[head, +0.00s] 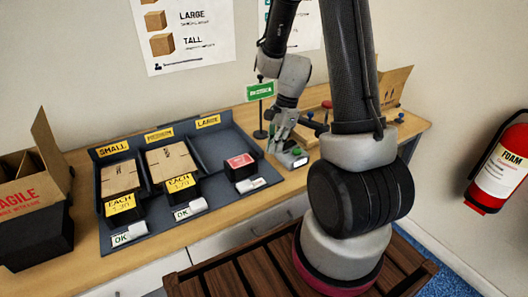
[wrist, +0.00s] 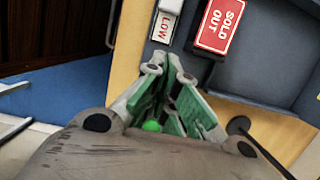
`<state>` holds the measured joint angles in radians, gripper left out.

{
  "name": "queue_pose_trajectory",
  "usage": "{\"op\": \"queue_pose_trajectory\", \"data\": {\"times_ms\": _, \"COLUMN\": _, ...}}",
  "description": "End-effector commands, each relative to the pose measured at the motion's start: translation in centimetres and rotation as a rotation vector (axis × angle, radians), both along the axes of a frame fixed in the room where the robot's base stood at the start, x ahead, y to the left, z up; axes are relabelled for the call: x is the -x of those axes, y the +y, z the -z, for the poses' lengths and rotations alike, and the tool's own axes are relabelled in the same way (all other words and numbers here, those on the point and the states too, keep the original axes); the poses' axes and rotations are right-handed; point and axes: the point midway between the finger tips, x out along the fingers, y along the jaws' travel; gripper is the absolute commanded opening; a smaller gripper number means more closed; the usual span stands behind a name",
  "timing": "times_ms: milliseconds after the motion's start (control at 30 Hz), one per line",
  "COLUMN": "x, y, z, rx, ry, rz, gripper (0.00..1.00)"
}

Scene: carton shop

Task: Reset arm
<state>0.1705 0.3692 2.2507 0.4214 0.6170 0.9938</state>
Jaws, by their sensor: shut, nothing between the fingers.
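My arm reaches down over the table in the head view, and my gripper (head: 279,146) hangs at the right end of the dark carton tray. The gripper is shut with nothing held; its green-padded fingers also show in the wrist view (wrist: 168,78). A small grey box with a green button (head: 296,152) stands on the table right beside the fingers. In the wrist view a green round spot (wrist: 152,126) shows behind the fingers. I cannot tell whether the fingers touch the box.
The dark tray (head: 219,145) has small, medium and large bays; flat cartons (head: 171,161) lie in the first two. A red sold-out card (wrist: 220,24) marks the large bay, beside a LOW tag (wrist: 163,27). A green sign (head: 260,91) stands behind. An open carton (head: 40,165) is left.

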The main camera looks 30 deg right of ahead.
Motion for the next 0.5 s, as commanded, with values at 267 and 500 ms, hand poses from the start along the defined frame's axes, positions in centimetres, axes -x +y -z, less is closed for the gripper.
{"op": "queue_pose_trajectory", "data": {"times_ms": 267, "x": 0.0, "y": -0.1, "z": -0.4, "rx": 0.000, "ry": -0.006, "rz": -0.029, "gripper": 0.00}}
{"op": "queue_pose_trajectory", "data": {"times_ms": 500, "x": 3.6, "y": -0.1, "z": -0.8, "rx": -0.035, "ry": 0.015, "rz": -0.427, "gripper": 0.00}}
